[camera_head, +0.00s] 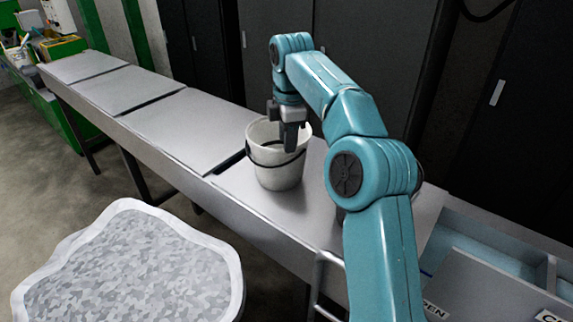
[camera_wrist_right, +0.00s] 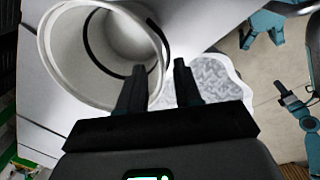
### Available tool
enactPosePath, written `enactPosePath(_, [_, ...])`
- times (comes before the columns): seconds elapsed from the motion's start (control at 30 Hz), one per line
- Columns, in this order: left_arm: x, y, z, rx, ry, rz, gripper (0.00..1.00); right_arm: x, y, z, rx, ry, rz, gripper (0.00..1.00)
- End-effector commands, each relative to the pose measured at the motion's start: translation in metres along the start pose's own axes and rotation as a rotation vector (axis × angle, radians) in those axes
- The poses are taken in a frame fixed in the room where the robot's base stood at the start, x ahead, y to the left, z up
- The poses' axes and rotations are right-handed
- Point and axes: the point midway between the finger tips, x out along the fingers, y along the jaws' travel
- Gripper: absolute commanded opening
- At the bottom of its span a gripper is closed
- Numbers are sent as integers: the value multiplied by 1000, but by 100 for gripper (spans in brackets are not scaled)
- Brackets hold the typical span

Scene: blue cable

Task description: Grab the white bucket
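The white bucket (camera_head: 277,171) stands upright on the grey metal bench, with a dark handle band around it. My right gripper (camera_head: 290,138) is over the bucket's rim, fingers pointing down. In the right wrist view the bucket (camera_wrist_right: 62,62) fills the upper left, its open mouth towards the camera. The right gripper's two dark fingers (camera_wrist_right: 160,82) are apart there. The left finger overlaps the rim in the picture, and the right finger lies outside it. Nothing shows clamped; contact with the wall cannot be told.
The metal bench (camera_head: 182,122) runs to the back left, its top mostly clear. Labelled bins (camera_head: 480,285) are at the lower right. Dark cabinets (camera_head: 345,30) stand behind the bench.

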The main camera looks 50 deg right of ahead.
Motion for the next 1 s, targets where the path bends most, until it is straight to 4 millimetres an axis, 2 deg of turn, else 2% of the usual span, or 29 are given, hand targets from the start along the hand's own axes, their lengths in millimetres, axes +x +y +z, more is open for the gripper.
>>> enactPosePath(0.03, [6,-2,0,0,0,0,0,14,-1,0,-1,-1,-4,34])
enactPosePath(0.1, [9,-3,0,0,1,0,0,28,0,-1,0,0,-4,34])
enactPosePath(0.4, [13,-5,0,0,1,0,0,67,0,-1,0,0,-2,34])
enactPosePath(0.57, [13,-5,0,0,1,0,0,74,0,-1,0,0,-2,34])
enactPosePath(0.83, [13,-5,-1,0,1,0,0,74,0,-1,0,0,-1,34])
enactPosePath(0.93, [13,-5,0,0,1,0,0,74,0,-1,0,0,-2,1])
enactPosePath(1.0, [13,-5,-1,0,1,0,0,74,0,-1,0,0,-2,0])
